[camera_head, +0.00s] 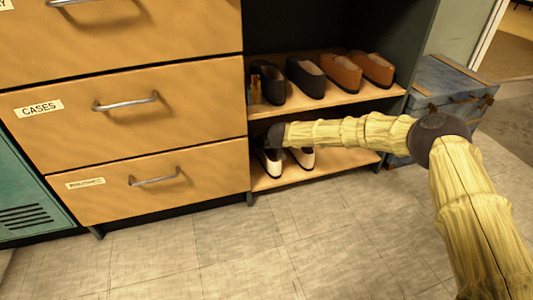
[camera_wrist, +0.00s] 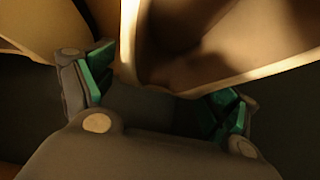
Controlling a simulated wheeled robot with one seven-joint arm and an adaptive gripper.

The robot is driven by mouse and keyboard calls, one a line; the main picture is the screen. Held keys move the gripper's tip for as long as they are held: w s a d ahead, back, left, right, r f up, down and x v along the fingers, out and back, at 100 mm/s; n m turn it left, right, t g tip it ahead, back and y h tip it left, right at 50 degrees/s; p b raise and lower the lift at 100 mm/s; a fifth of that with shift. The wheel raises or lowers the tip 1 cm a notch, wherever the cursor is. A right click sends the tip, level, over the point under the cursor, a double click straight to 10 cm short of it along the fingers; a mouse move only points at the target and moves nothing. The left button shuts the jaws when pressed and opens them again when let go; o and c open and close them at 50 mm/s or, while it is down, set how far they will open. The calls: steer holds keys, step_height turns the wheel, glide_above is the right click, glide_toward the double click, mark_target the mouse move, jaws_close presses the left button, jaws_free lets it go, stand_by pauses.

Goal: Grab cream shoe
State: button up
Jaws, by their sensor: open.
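A pair of cream shoes stands on the lower shelf board, one at the left (camera_head: 271,168) and one at the right (camera_head: 306,160). My arm and gripper (camera_head: 273,137) hide their upper parts in the head view. In the wrist view my gripper (camera_wrist: 163,88) is open, with its two green-padded fingers spread apart. A cream shoe (camera_wrist: 195,72), with a pale rim and a brown inside, reaches into the space between the fingers. Its edge lies close to the left finger; contact cannot be told. A second pale form fills the upper left corner.
The upper shelf (camera_head: 330,100) just above my gripper holds a dark pair (camera_head: 305,78) and a brown pair (camera_head: 342,73) of shoes. Wooden drawers (camera_head: 130,115) stand at the left, a blue trunk (camera_head: 450,85) at the right. The floor (camera_head: 250,250) in front is clear.

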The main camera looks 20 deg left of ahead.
steer(key=shift+c, duration=0.5)
steer(key=c, duration=1.3)
steer(key=shift+o, duration=0.2)
steer(key=shift+r, duration=0.15)
